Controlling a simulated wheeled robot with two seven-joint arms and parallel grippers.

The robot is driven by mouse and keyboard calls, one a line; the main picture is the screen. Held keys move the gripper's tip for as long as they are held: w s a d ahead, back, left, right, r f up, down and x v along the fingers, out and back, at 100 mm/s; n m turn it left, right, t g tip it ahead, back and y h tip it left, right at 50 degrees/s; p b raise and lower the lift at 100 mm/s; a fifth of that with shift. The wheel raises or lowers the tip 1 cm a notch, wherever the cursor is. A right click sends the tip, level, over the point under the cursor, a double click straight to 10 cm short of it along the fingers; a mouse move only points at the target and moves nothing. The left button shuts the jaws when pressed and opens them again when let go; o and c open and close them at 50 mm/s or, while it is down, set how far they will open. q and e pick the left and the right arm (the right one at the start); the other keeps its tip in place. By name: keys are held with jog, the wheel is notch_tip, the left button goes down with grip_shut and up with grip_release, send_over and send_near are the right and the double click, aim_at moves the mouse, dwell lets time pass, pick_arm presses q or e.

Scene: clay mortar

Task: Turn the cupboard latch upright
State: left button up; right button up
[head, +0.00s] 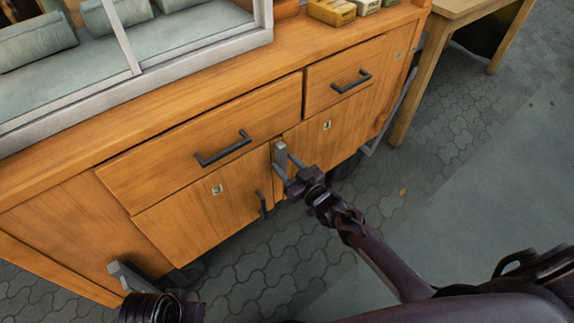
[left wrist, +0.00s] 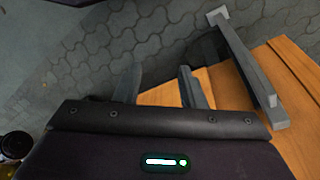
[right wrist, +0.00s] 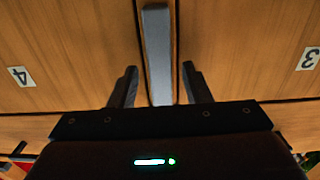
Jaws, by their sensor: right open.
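The latch (head: 280,155) is a grey bar on the cupboard front, at the seam between the two lower doors. In the right wrist view the latch (right wrist: 158,50) lies lengthwise along that seam, so it looks about upright. My right gripper (head: 288,168) is in front of it, with its open fingers (right wrist: 159,68) on either side of the bar. Gaps show on both sides and I see no contact. My left gripper (left wrist: 157,75) is open and empty, low by the cupboard's left end; in the head view only part of that arm shows at the bottom edge.
The left door (head: 185,225) and right door (head: 345,125) are closed, with dark-handled drawers (head: 200,125) above. A grey bar (left wrist: 245,60) juts out near my left gripper. A glazed case (head: 195,50) stands on top. A wooden table (head: 450,8) is at right. Paved floor in front is clear.

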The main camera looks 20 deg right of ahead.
jog(key=shift+s, duration=0.1)
jog(key=shift+s+d, duration=0.15)
jog(key=shift+s, duration=0.2)
pick_arm(q)
jog(key=shift+s+a+r+g+y+p, duration=0.2)
jog(key=shift+a+g+p, duration=0.1)
jog(key=shift+a+p, duration=0.15)
jog(key=shift+s+a+r+g+y+p, duration=0.2)
jog(key=shift+a+g+p, duration=0.1)
jog(key=shift+a, duration=0.2)
pick_arm(e)
jog(key=v, duration=0.6)
jog(key=shift+s+d, duration=0.15)
jog(key=shift+s, duration=0.25)
pick_arm(q)
jog(key=shift+s+d, duration=0.1)
jog(key=shift+d, duration=0.05)
